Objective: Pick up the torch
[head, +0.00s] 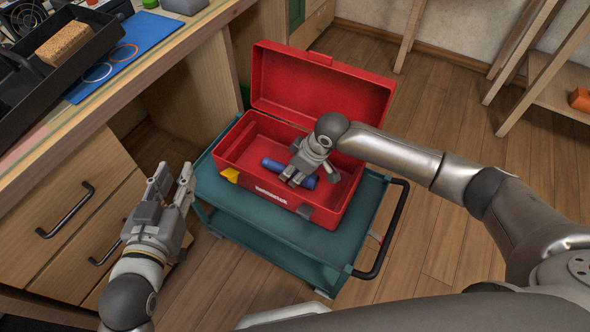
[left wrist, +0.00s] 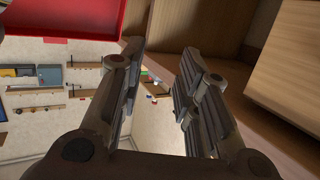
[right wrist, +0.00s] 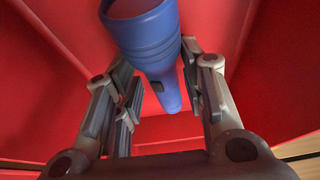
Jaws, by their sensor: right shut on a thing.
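The torch is a blue cylinder (head: 272,165) lying low inside the open red toolbox (head: 338,212). My right gripper (head: 293,178) reaches down into the toolbox and is shut on the torch's middle, covering part of it. In the right wrist view the torch (right wrist: 150,40), with its wide head toward the camera, lies between the fingers. My left gripper (head: 172,178) is open and empty, left of the toolbox and beside the cart. Its spread fingers also show in the left wrist view (left wrist: 160,75).
The toolbox stands on a teal cart (head: 238,205) with a black handle (head: 391,235). Its lid (head: 320,90) is raised at the back. A wooden workbench with drawers (head: 65,190) is close on the left. The floor right of the cart is clear, apart from my right arm above it.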

